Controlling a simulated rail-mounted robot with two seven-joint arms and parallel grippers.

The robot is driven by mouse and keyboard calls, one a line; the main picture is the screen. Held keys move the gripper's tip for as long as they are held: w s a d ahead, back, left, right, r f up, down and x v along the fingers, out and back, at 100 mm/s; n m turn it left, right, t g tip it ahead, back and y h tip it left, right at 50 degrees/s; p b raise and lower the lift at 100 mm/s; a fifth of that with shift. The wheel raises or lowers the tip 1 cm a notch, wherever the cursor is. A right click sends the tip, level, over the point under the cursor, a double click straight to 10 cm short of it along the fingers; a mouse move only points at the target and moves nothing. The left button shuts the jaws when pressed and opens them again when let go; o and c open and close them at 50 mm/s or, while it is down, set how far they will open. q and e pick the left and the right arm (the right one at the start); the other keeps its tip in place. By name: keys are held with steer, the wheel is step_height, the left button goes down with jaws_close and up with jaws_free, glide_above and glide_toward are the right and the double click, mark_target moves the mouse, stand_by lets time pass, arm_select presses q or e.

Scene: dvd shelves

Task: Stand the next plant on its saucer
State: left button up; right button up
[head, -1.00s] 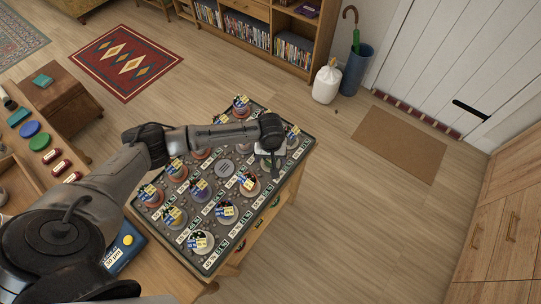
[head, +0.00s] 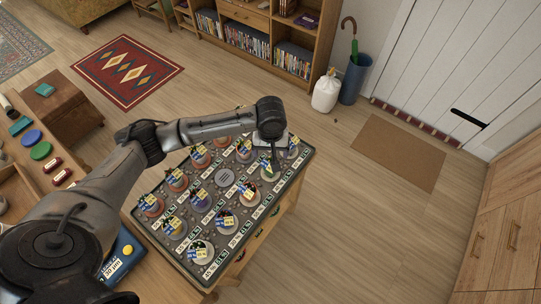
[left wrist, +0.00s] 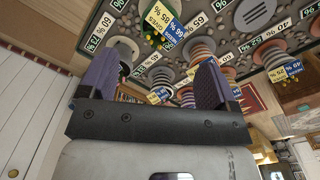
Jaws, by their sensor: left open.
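My left gripper (head: 273,158) is over the far right part of the dark tray (head: 312,152), pointing down. It is open, and its two purple fingers (left wrist: 157,82) are spread with nothing held between them. A potted plant with blue and yellow tags (head: 269,172) stands just below and beside the fingers; in the left wrist view a tagged plant (left wrist: 166,22) shows beyond them. A bare grey ribbed disc (head: 225,177), like an empty saucer, lies mid-tray; it also shows in the left wrist view (left wrist: 253,13). My right gripper is out of view.
Several other tagged plants, such as one at the near edge (head: 201,250), crowd the tray among percentage labels. A wooden bench with a green disc (head: 41,151) and red items is at the left. Open floor lies right of the tray.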

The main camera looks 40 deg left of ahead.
arm_select(q)
steer(key=shift+r, duration=0.85)
